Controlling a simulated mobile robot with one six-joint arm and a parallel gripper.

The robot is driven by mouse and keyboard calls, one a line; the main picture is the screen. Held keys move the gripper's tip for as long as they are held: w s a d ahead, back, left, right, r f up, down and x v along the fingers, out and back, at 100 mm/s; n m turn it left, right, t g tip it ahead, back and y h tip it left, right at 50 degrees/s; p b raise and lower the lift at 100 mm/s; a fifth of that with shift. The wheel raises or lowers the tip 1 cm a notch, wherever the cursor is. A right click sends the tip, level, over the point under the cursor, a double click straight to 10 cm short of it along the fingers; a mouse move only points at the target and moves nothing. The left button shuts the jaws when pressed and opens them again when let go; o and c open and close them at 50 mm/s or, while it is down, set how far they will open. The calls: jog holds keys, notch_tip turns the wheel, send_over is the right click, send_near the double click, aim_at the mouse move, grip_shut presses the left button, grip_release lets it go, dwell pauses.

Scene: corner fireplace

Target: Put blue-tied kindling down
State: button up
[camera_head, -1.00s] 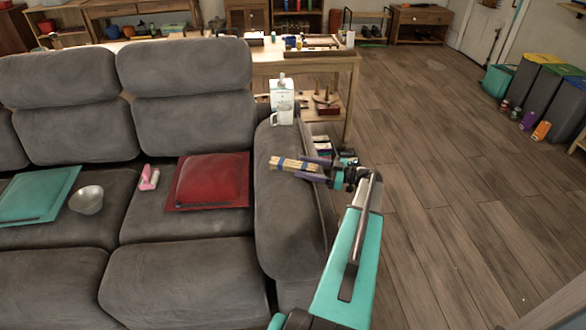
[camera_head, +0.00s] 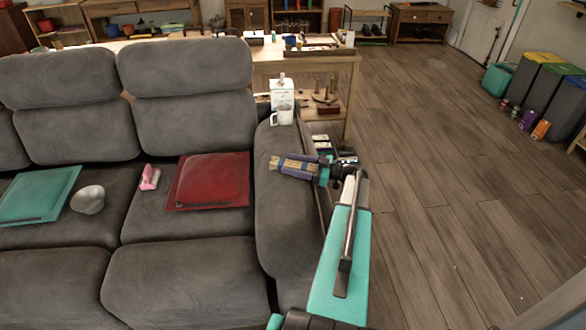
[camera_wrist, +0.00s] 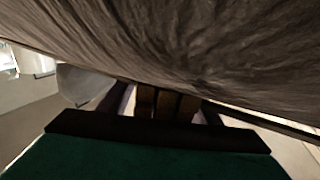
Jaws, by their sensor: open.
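The kindling bundle (camera_head: 281,163), pale sticks with a blue tie, lies over the top of the grey sofa's right armrest (camera_head: 268,215). My gripper (camera_head: 283,167) is open at the armrest, reaching in from the right, with its purple fingers along the two sides of the bundle. In the wrist view, the brown stick ends (camera_wrist: 166,104) show between the two fingers, close to the grey upholstery (camera_wrist: 190,45). The tie is hidden there. I cannot tell whether the fingers touch the sticks.
A white mug (camera_head: 283,117) and a carton (camera_head: 282,90) stand just behind the bundle. A red cushion (camera_head: 210,181), a pink-and-white item (camera_head: 150,177), a metal bowl (camera_head: 88,200) and a teal cushion (camera_head: 38,195) lie on the seats. The floor at right (camera_head: 440,200) is clear.

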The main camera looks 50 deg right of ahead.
aim_at(293, 163)
jog(key=c, duration=1.2)
jog(key=shift+r, duration=0.15)
jog(key=shift+r+b, duration=0.55)
jog(key=shift+r, duration=4.35)
